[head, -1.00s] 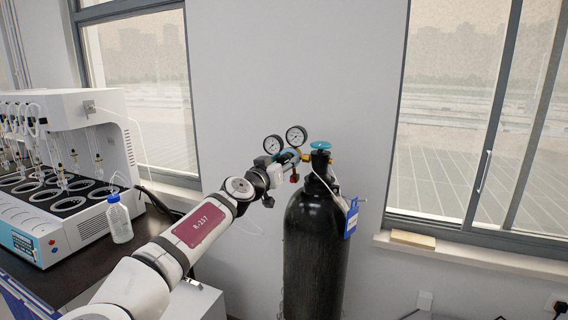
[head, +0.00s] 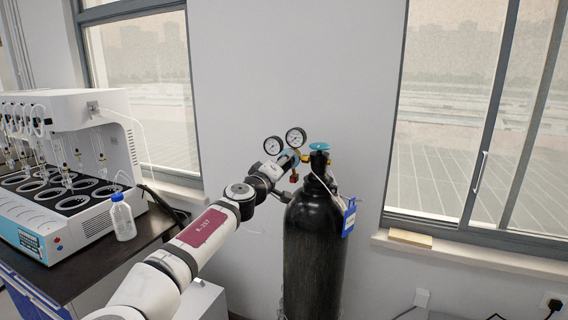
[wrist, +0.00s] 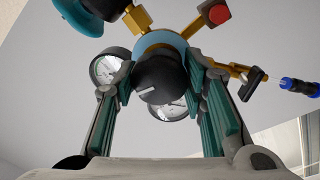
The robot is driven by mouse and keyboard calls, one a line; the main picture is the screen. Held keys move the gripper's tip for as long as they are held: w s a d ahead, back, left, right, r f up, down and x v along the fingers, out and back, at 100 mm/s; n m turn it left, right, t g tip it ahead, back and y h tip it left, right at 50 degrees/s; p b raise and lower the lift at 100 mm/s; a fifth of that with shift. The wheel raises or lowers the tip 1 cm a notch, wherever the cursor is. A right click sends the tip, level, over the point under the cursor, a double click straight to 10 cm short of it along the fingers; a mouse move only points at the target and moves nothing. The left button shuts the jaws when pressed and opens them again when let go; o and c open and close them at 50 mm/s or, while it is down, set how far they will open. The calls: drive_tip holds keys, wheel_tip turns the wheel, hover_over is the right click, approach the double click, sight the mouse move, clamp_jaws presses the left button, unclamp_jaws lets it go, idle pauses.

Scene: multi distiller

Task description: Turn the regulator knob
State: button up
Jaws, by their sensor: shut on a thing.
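The regulator knob (wrist: 160,78) is round and black with a white mark on its face. It shows in the middle of the wrist view, in front of a blue ring on the brass regulator (wrist: 181,34). My gripper (wrist: 161,88) is shut on the knob, with its green finger pads on either side of it. In the head view my gripper (head: 287,161) is at the regulator beside the cylinder top, and my arm hides the knob there. Two round gauges, one on the left (head: 272,145) and one on the right (head: 296,137), stand above the regulator.
The black gas cylinder (head: 314,245) stands against the wall, with a teal valve handwheel (head: 320,147) on top and a blue tag (head: 349,217) on its side. A bench with a white distiller (head: 75,130) and a bottle (head: 122,218) is at the left.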

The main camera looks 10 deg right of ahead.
drive_tip(key=shift+n, duration=0.4)
drive_tip(key=o, duration=1.2)
drive_tip(key=shift+c, duration=0.2)
drive_tip(key=v, duration=1.2)
drive_tip(key=shift+f, duration=0.15)
